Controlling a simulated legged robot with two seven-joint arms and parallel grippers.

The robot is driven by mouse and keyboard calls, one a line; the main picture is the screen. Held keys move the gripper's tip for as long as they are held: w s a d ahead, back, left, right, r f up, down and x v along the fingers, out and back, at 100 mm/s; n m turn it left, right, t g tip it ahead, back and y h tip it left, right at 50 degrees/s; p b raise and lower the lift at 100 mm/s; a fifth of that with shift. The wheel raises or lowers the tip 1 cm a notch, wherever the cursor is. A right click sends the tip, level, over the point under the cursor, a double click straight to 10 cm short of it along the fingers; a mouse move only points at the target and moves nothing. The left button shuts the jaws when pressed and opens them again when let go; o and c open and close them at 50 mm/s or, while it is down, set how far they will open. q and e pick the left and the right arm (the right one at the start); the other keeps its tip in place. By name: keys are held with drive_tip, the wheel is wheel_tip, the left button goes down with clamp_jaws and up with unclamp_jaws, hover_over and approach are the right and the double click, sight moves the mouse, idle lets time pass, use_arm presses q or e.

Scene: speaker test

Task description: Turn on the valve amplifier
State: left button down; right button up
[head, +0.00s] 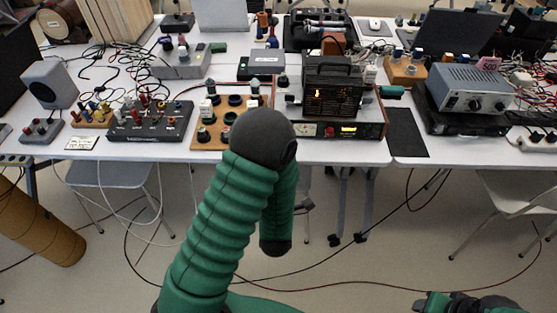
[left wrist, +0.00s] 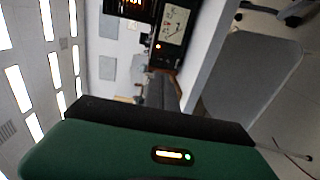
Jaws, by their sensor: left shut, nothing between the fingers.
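The valve amplifier (head: 331,88) stands near the table's front edge in the head view. It has a dark cage with an orange glow inside. Its front panel (head: 342,131) has a pale meter, a small red light and a lit yellow display. In the left wrist view the panel's meter (left wrist: 173,27) and red light show at the top, turned sideways. My left gripper (left wrist: 161,88) looks shut and empty, pointing toward the panel and apart from it; in the head view it is hidden. My right gripper (head: 462,303) shows only partly at the bottom right; its jaws are unclear.
My bent green left arm stands before the table. A wooden board with dark knobs (head: 210,135) and a black control box (head: 150,121) lie left of the amplifier. A grey metal unit (head: 470,88) stands right, past a bare black mat (head: 407,132). Cables hang below the table.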

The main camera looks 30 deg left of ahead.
use_arm(q)
drive_tip(key=p+v, duration=0.3)
drive_tip(key=v, duration=0.2)
drive_tip(key=shift+s+d+p, duration=0.2)
drive_tip(key=shift+s+p, duration=0.1)
use_arm(e)
drive_tip(key=v, duration=0.2)
drive_tip(key=w+v, duration=0.1)
drive_tip(key=v, duration=0.2)
drive_tip(key=shift+r, duration=0.15)
use_arm(q)
drive_tip(key=shift+w, duration=0.15)
use_arm(e)
drive_tip(key=shift+r, duration=0.1)
use_arm(q)
drive_tip(key=w+d+r+m+g+h+p, duration=0.2)
drive_tip(key=d+r+m+g+h+p, duration=0.35)
drive_tip(key=m, duration=0.75)
drive_tip(key=s+d+r+m+g+h+p, duration=0.2)
drive_tip(key=s+r+m+g+p, duration=0.3)
drive_tip(key=s+m, duration=0.6)
drive_tip(key=shift+s+d+r+g+h, duration=0.2)
drive_tip(key=shift+s+r+g+h, duration=0.25)
drive_tip(key=shift+s+g+h, duration=0.3)
use_arm(e)
drive_tip(key=w+v, duration=0.2)
drive_tip(key=v, duration=0.8)
drive_tip(key=shift+r, duration=0.3)
